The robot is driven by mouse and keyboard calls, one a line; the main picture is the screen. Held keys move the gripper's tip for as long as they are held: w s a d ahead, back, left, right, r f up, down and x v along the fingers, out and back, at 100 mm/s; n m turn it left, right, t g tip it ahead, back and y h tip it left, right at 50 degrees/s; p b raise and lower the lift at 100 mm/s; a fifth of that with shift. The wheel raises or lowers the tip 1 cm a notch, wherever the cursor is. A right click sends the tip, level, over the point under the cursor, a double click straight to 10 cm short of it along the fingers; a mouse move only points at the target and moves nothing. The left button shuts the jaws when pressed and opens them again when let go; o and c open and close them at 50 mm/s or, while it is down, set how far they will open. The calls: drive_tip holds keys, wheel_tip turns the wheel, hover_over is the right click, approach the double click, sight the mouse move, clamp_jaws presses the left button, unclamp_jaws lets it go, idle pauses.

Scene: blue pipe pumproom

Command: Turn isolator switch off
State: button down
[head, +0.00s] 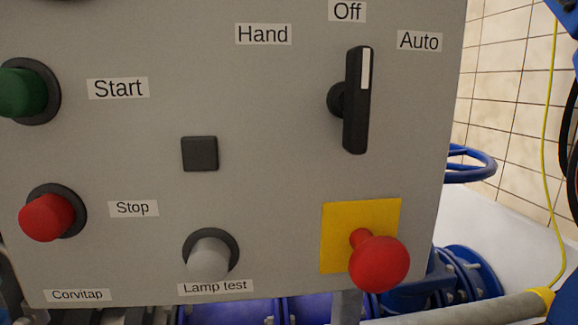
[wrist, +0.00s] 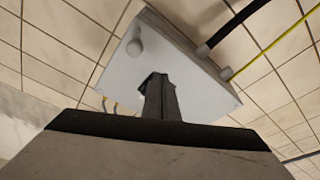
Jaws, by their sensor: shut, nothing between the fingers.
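A black rotary switch handle (head: 356,100) on the grey panel (head: 270,100) stands upright in the head view, its white mark at the top below the "Off" label (head: 347,11). "Hand" (head: 263,34) and "Auto" (head: 419,41) labels flank it. No label in view says isolator. My gripper is not in the head view.
The panel also carries a green Start button (head: 22,92), a red Stop button (head: 46,217), a grey lamp test button (head: 209,258) and a red mushroom button (head: 380,265) on a yellow plate (head: 338,220). Blue pipework (head: 470,275) and a yellow cable (head: 547,110) lie right.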

drive_tip(key=shift+w+r, duration=0.3)
drive_tip(key=shift+r, duration=0.2)
idle(0.8)
drive_tip(key=shift+s+r, duration=0.1)
idle(0.6)
drive_tip(key=shift+s, duration=0.1)
idle(0.3)
drive_tip(key=a, duration=0.6)
drive_tip(key=shift+s+f, duration=0.35)
drive_tip(key=shift+a, duration=0.1)
drive_tip(key=d, duration=0.6)
drive_tip(key=shift+w+f, duration=0.25)
idle(0.5)
